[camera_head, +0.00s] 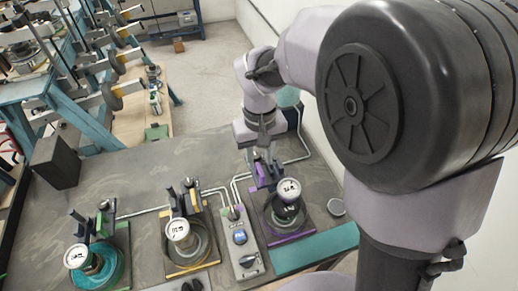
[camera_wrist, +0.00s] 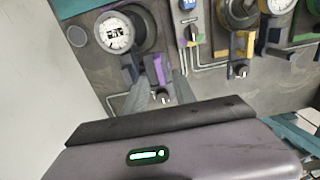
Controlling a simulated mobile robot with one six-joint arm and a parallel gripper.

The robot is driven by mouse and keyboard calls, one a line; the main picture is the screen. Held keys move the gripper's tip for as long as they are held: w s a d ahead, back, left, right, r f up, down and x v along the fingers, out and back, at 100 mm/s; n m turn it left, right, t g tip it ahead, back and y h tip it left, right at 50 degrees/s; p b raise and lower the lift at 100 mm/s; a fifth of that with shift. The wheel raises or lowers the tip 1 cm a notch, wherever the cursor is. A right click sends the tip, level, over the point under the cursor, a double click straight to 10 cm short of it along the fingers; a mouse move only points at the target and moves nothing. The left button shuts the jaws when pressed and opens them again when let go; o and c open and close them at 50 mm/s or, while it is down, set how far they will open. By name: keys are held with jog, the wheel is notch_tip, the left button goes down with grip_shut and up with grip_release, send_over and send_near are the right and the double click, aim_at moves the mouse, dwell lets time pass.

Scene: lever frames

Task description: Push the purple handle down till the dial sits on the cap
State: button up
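The purple handle (camera_head: 263,175) stands up at the back of the right-hand lever frame. It also shows in the wrist view (camera_wrist: 161,69), in front of my fingers. The white-faced dial (camera_head: 288,189) of this frame appears over or beside the dark round cap (camera_head: 287,212); the wrist view shows the dial (camera_wrist: 115,33) overlapping the cap (camera_wrist: 150,27). I cannot tell whether they touch. My gripper (camera_wrist: 161,90) points at the handle, its two grey fingers apart with a gap between them. In the head view my gripper (camera_head: 257,160) is small and partly merges with the handle.
A yellow frame (camera_head: 192,268) and a green frame (camera_head: 122,240) with similar dials stand to the left. A grey control box (camera_head: 246,262) sits between the yellow and purple frames. A teal strip (camera_head: 315,250) lies in front. Grey tubes run behind; a wall is at right.

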aim_at(260, 169)
jog(key=shift+f, duration=1.55)
grip_shut()
